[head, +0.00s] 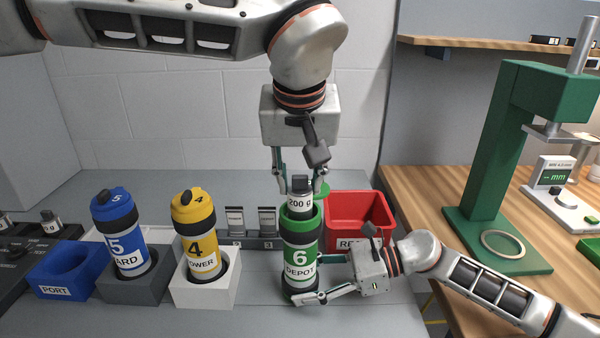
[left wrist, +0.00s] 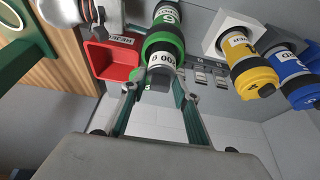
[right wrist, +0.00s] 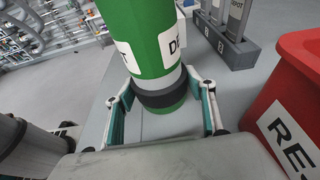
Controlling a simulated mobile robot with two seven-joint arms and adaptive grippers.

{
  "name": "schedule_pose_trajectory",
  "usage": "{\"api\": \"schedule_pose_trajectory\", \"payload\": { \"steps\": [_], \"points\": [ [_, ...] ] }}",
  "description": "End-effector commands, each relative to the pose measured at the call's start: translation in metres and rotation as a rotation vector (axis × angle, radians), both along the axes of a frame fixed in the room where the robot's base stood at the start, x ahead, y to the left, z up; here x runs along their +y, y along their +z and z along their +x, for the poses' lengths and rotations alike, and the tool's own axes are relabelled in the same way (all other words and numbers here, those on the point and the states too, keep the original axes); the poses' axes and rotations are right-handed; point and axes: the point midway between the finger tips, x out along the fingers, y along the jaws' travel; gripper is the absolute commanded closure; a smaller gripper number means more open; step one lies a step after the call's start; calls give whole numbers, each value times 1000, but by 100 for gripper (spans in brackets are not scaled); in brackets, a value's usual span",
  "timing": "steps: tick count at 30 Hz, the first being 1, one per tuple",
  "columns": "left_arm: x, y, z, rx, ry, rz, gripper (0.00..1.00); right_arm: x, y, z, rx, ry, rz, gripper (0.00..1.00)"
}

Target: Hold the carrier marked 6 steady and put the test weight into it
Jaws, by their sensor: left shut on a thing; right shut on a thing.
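The green carrier marked 6 (head: 300,240) stands upright on the grey worktop with its top open. My right gripper (head: 310,281) is shut around its dark lower band, also visible in the right wrist view (right wrist: 160,98). The test weight (head: 300,204), labelled 200 g, is upright at the carrier's mouth, its lower part hidden by the green rim. My left gripper (head: 298,182) is shut on the weight's dark top from above. The left wrist view shows the weight (left wrist: 162,62) lined up with the carrier (left wrist: 164,42). I cannot tell how deep it sits.
Yellow carrier 4 (head: 195,235) and blue carrier 5 (head: 118,235) stand in holders to the left, beside an empty blue PORT holder (head: 62,272). A red bin (head: 360,212) is close behind on the right. A green object (head: 322,189) behind the weight is mostly hidden.

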Motion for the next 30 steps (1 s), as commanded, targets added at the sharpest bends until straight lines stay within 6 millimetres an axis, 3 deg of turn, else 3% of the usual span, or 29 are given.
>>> {"api": "schedule_pose_trajectory", "payload": {
  "steps": [15, 27, 28, 30],
  "points": [
    [0, -18, 0, -1, -1, 0, 96, 0, 0, 0, 1, 1, 0, 57],
    [0, -21, 0, -1, -1, -1, 96, 0, 0, 0, 0, 1, 0, 57],
    [0, -21, 0, -1, -1, -1, 65, 0, 0, 0, 0, 1, 0, 57],
    [0, -21, 0, -1, -1, -1, 51, 0, 0, 0, 0, 1, 0, 57]
  ]
}}
